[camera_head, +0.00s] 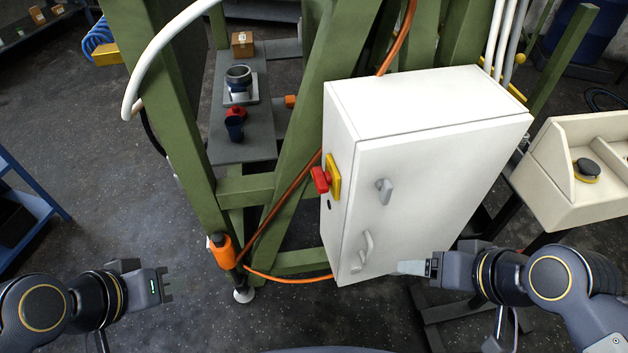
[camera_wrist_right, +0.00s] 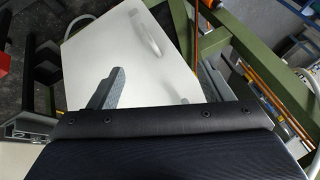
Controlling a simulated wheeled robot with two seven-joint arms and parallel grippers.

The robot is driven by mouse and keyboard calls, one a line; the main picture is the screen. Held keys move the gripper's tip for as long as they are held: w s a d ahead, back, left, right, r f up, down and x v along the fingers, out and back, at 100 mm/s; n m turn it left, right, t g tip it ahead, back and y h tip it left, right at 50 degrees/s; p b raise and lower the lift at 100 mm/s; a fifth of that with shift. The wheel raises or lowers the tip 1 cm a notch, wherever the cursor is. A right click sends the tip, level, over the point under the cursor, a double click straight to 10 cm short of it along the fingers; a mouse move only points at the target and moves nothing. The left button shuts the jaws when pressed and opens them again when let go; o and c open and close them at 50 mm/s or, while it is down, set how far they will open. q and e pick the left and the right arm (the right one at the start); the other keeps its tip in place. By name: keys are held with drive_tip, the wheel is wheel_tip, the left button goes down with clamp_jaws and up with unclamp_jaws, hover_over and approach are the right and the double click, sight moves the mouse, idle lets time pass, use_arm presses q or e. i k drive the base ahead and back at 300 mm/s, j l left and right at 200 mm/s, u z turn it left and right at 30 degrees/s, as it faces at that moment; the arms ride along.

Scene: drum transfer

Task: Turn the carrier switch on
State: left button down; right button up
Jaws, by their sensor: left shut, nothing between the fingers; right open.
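A white cabinet (camera_head: 430,180) hangs on the green frame. Its left side carries a rotary switch (camera_head: 322,180) with a red knob on a yellow plate. Its front door has a grey latch (camera_head: 384,191) and a curved handle (camera_head: 365,247). My left gripper (camera_head: 170,285) is shut and empty, to the left of and below the switch, apart from it. My right gripper (camera_head: 402,267) is in front of the cabinet's lower right part, with a finger close to the door; contact cannot be told. In the right wrist view its fingers (camera_wrist_right: 160,90) are spread, with the white door (camera_wrist_right: 110,55) beyond.
A beige console (camera_head: 555,180) with a dark knob (camera_head: 586,171) stands at the right. An orange cable (camera_head: 285,277) runs from an orange plug (camera_head: 222,251) to the cabinet. Green posts (camera_head: 175,120) stand behind. Floor between my left gripper and the frame is clear.

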sight(323, 181)
drive_tip(key=j+z, duration=0.15)
drive_tip(key=i+j, duration=0.1)
drive_tip(key=j, duration=0.3)
drive_tip(key=i+j, duration=0.15)
drive_tip(key=j, duration=0.2)
drive_tip(key=i+j, duration=0.1)
drive_tip(key=j, duration=0.3)
